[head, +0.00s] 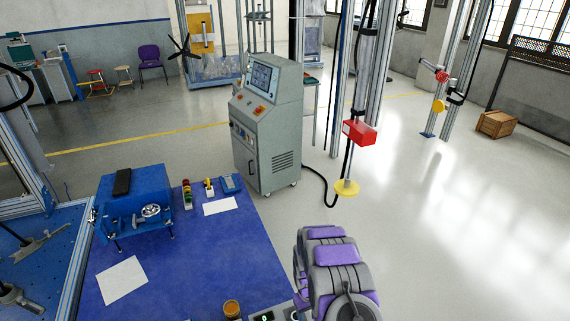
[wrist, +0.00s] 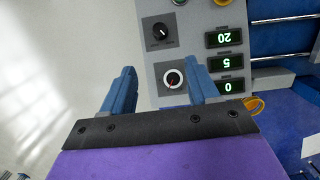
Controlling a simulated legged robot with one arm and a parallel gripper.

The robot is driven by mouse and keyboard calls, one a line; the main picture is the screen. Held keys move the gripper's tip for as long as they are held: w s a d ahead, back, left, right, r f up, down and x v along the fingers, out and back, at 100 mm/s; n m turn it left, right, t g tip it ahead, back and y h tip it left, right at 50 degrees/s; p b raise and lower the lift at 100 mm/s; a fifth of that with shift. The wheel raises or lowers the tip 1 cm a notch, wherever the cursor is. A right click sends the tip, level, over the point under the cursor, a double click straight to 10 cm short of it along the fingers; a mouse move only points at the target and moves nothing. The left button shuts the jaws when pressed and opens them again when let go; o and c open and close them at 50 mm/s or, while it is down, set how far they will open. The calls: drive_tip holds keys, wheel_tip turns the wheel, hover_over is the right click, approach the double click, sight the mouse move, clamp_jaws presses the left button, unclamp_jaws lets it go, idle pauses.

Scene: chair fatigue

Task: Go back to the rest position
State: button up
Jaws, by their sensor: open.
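My gripper (wrist: 160,68) shows in the wrist view with its two blue fingers apart and nothing held between them. It is over the edge of a grey control panel (wrist: 188,50). A light dial (wrist: 173,78) on the panel appears between the fingertips; I cannot tell whether they touch the panel. A black knob (wrist: 161,31) sits farther up, beside a column of green-lit displays (wrist: 224,63) reading 20, 5 and 0 upside down. In the head view my purple and grey arm is at the bottom centre, and its fingers are hidden.
A blue table (head: 215,255) holds a blue machine (head: 135,205), papers and an orange-topped container (head: 232,308). A grey control cabinet (head: 265,125) stands behind it. A red box (head: 359,133) hangs on a post. The floor at right is open, with a wooden crate (head: 496,124) farther back.

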drive_tip(key=s+r+m, duration=0.1)
drive_tip(key=s+r, duration=0.2)
drive_tip(key=r, duration=0.7)
drive_tip(key=s+r, duration=0.3)
drive_tip(key=r, duration=0.8)
drive_tip(key=s+r+m, duration=0.1)
drive_tip(key=s+r, duration=0.2)
drive_tip(key=r, duration=0.7)
drive_tip(key=s+r, duration=0.4)
drive_tip(key=s, duration=0.5)
drive_tip(key=s+d+r+m+b, duration=0.1)
drive_tip(key=s+r, duration=0.4)
drive_tip(key=s, duration=0.4)
drive_tip(key=s+r, duration=0.5)
drive_tip(key=s, duration=0.5)
drive_tip(key=shift+d+m+y+b, duration=0.2)
drive_tip(key=shift+m+y+b, duration=0.1)
drive_tip(key=shift+m+b, duration=0.1)
